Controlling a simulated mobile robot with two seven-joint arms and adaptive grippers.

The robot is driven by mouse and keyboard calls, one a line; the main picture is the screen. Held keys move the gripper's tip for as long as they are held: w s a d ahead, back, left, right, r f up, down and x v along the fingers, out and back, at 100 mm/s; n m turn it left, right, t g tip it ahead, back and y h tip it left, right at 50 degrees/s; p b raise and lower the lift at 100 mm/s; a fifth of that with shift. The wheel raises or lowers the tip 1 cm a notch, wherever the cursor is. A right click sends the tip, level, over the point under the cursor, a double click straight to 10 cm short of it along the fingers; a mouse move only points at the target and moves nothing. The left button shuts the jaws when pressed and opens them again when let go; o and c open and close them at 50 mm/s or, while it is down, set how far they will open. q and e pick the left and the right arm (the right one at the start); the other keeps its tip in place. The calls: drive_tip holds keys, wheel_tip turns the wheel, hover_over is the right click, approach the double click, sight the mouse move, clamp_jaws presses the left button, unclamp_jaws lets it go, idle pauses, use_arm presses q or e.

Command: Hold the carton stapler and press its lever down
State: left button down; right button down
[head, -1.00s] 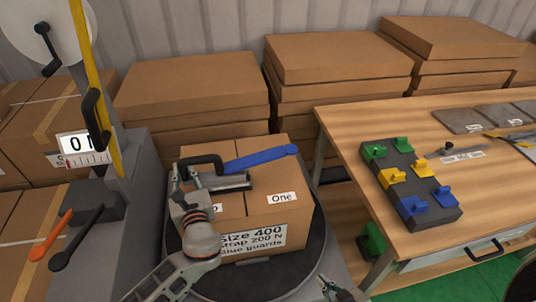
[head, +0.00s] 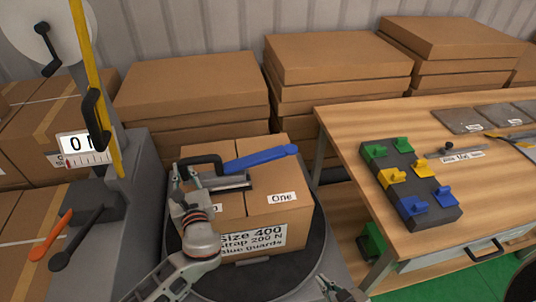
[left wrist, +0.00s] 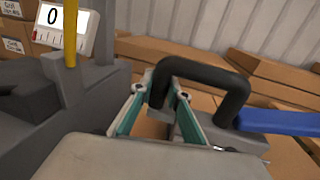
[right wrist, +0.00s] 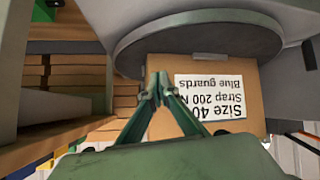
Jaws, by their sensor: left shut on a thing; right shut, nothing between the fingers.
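The carton stapler has a black handle (head: 203,160), a grey body (head: 228,183) and a blue lever (head: 262,157) that slants up to the right. It sits on top of a closed carton (head: 278,211) labelled "Size 400, Strap 200 N, Blue guards". My left gripper (head: 182,172) is shut on the black handle, at the stapler's left end; the left wrist view shows its fingers (left wrist: 158,112) on either side of the handle. My right gripper (head: 335,292) is low at the bottom edge, in front of the carton, shut and empty; its fingertips (right wrist: 158,88) meet in the right wrist view.
The carton stands on a round dark turntable (head: 316,245). A grey machine (head: 150,185) with orange and black levers is at left. A wooden workbench (head: 345,130) at right carries a block of green, yellow and blue clips (head: 410,183). Carton stacks (head: 190,85) fill the back.

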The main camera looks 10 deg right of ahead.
drive_tip(key=w+a+r+m+t+y, duration=0.2)
drive_tip(key=w+a+r+y, duration=0.2)
drive_tip(key=w+a+r, duration=0.9)
drive_tip(key=w+a+r+y, duration=0.2)
drive_tip(key=a+r, duration=0.4)
drive_tip(key=r, duration=0.3)
drive_tip(key=w+a+r+y, duration=0.1)
drive_tip(key=a+r+y, duration=0.2)
drive_tip(key=a+r, duration=0.5)
drive_tip(key=w+d+r+n+g+h, duration=0.2)
drive_tip(key=w+d+r+n, duration=0.3)
drive_tip(key=d+n, duration=0.3)
drive_tip(key=w+d+r+n+g+h, duration=0.3)
drive_tip(key=w+d+r+n+h, duration=0.2)
drive_tip(key=d, duration=0.5)
drive_tip(key=w+r+n, duration=0.1)
drive_tip(key=w+n, duration=0.1)
drive_tip(key=n, duration=0.1)
drive_tip(key=shift+w+g, duration=0.25)
drive_tip(key=shift+g, duration=0.05)
drive_tip(key=shift+f, duration=0.2)
